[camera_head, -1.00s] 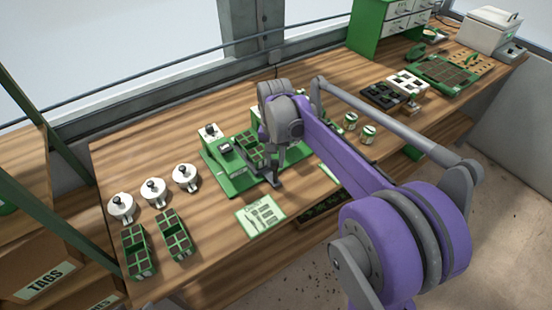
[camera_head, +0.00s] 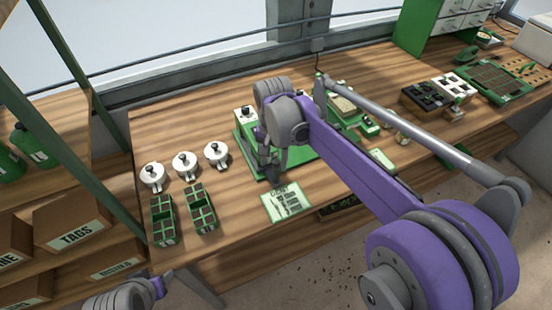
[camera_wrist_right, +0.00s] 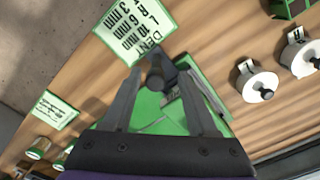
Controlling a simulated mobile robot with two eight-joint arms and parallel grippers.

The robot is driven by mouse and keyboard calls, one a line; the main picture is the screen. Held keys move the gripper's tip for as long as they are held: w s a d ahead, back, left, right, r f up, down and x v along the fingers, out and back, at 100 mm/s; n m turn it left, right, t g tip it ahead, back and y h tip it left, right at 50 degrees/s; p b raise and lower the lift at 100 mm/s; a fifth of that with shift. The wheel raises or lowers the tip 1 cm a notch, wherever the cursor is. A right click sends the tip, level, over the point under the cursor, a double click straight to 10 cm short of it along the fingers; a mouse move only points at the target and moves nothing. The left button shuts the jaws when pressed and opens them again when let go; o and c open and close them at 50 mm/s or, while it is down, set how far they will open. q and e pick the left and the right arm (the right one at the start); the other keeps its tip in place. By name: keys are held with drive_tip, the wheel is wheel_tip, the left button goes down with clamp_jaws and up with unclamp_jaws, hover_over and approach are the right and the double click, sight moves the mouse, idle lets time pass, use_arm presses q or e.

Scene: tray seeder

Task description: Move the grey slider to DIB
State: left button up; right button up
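The green seeder base (camera_head: 312,163) stands on the bench, largely covered by my right arm. My right gripper (camera_head: 272,172) is low over its front left part, beside the card. In the wrist view my right gripper (camera_wrist_right: 160,70) has its fingers apart, with a dark grey round knob (camera_wrist_right: 155,76) between them and gaps at its sides. This knob seems to be the grey slider; its track and a DIB mark cannot be made out. A card headed DENT (camera_head: 287,201) lies in front; it also shows in the wrist view (camera_wrist_right: 136,28). My left gripper is not visible.
Three white pots with black knobs (camera_head: 185,165) stand at left, behind two green cell trays (camera_head: 202,210). Black and white trays (camera_head: 432,100) and a green cabinet (camera_head: 440,28) are at right. Bare bench lies between the pots and the seeder.

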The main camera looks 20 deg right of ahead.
drive_tip(key=shift+d, duration=0.15)
drive_tip(key=shift+r, duration=0.15)
wheel_tip(320, 180, up, 11)
drive_tip(key=shift+f+p, duration=0.2)
drive_tip(key=shift+p, duration=0.15)
idle(0.4)
drive_tip(key=s+f+n+t, duration=0.5)
drive_tip(key=s+f+n, duration=0.3)
drive_tip(key=s+f, duration=0.7)
drive_tip(key=s, duration=0.3)
drive_tip(key=shift+s+t, duration=0.25)
drive_tip(key=shift+t, duration=0.05)
idle(1.9)
